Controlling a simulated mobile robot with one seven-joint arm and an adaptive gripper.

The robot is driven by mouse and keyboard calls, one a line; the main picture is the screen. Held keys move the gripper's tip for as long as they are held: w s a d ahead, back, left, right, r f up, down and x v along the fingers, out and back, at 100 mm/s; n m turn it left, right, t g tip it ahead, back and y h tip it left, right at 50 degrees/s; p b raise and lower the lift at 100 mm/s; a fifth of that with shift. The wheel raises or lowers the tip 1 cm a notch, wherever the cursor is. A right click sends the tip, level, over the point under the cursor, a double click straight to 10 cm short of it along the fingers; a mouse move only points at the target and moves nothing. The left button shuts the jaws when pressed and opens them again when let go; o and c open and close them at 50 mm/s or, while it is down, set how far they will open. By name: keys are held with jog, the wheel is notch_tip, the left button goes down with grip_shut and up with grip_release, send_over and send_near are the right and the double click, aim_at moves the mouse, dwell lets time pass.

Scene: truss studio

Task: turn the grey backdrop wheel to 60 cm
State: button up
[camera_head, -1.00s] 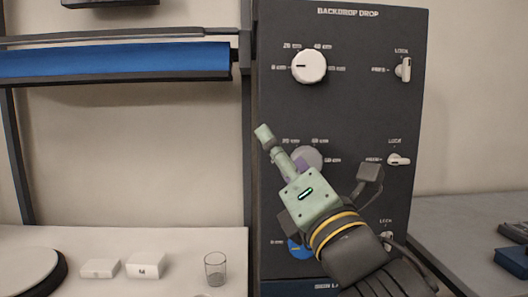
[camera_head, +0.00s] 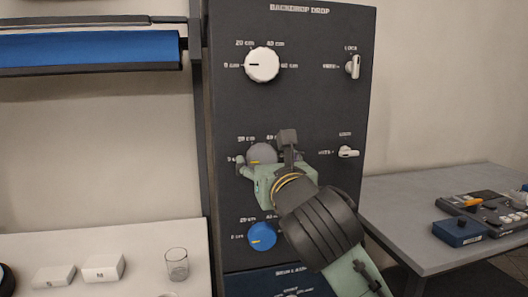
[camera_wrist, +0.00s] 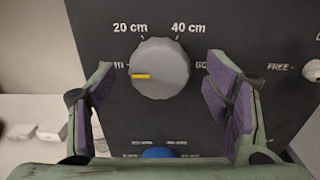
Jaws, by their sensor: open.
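The grey backdrop wheel (camera_head: 262,152) is the middle wheel on the dark panel (camera_head: 310,110). In the wrist view the grey wheel (camera_wrist: 170,60) has its yellow mark pointing left, toward the lowest label, partly hidden by my left finger. The 20 cm and 40 cm labels lie above it, and the 60 cm label at right is partly hidden by my right finger. My gripper (camera_head: 265,167) is open in front of the wheel. In the wrist view its fingers (camera_wrist: 160,90) stand either side of the wheel, with visible gaps to it.
A white wheel (camera_head: 262,64) is above and a blue wheel (camera_head: 262,236) below. The middle lock lever (camera_head: 348,152) lies level toward FREE; the top lever (camera_head: 353,66) stands upright. A glass (camera_head: 177,264) and white boxes (camera_head: 104,267) stand on the left table.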

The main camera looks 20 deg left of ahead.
jog(key=shift+x, duration=1)
jog(key=c, duration=1.1)
